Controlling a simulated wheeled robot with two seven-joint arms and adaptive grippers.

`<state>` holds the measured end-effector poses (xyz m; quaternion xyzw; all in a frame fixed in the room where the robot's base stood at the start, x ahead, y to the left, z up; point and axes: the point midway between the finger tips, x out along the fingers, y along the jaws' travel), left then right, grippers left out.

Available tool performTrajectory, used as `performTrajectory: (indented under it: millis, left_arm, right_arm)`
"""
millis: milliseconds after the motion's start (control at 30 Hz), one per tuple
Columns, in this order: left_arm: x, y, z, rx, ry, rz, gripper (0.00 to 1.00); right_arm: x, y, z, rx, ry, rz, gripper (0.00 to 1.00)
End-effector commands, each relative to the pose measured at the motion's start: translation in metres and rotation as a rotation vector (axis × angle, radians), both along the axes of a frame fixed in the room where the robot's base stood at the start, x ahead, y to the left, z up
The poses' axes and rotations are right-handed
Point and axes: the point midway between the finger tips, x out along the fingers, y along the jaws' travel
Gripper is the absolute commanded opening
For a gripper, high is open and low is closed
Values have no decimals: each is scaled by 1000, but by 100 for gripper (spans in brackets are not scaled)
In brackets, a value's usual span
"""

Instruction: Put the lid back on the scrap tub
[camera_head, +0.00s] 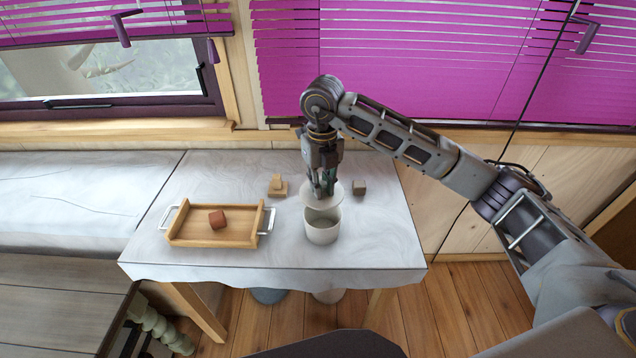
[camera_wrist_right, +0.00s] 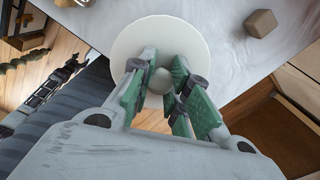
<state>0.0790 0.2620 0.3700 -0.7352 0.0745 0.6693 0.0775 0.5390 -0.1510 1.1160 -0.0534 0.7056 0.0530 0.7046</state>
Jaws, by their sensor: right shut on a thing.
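The scrap tub (camera_head: 322,232) is a white round tub standing upright on the table, its mouth partly uncovered. The white round lid (camera_head: 312,200) is above the tub's far side. My right gripper (camera_head: 323,192) is shut on the lid's knob, seen also in the right wrist view (camera_wrist_right: 160,80), where the lid (camera_wrist_right: 160,32) spreads out beyond the fingers. In the head view the lid looks raised above the rim and set a little back; whether it touches the rim I cannot tell. My left gripper is not in view.
Small wooden blocks (camera_head: 278,188) stand behind and left of the tub. A dark block (camera_head: 359,188) sits right of the lid. The table's (camera_head: 383,240) right front is clear.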

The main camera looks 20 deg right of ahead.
Motion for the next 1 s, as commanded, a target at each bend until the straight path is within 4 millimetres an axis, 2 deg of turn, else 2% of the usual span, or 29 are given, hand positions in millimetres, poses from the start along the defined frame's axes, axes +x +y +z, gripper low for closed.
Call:
performTrajectory:
  millis: [300,767,1000]
  left_arm:
    - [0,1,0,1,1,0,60]
    - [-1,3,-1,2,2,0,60]
    - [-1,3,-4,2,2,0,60]
  right_arm:
    - [-2,-3,0,0,0,78,2]
    - [-2,-3,-1,0,0,82,2]
    - [-2,-3,-8,0,1,81,2]
